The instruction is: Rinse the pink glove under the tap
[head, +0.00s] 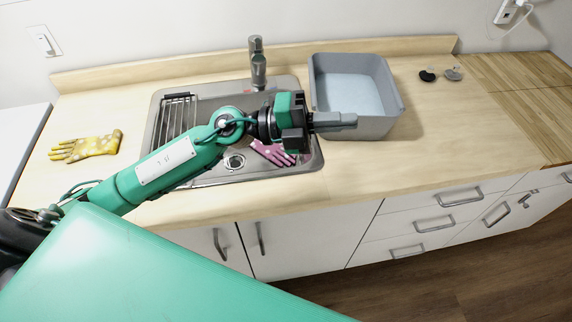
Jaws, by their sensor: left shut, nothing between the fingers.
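The pink glove (272,153) with light spots lies in the sink (215,104), on the basin floor right of the drain. My left arm and wrist cover part of it. The tap (257,64) stands at the sink's back edge, behind the glove. My left gripper (352,120) is shut and empty. It points right, and in the picture it overlaps the front wall of the grey basin (370,128). I cannot tell whether it touches the basin. My right gripper is not in view.
A yellow dotted glove (87,146) lies on the counter left of the sink. A wire rack (175,115) sits at the sink's left side. Two small plugs, one black (427,76) and one grey (453,74), lie right of the basin. The counter's right front is clear.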

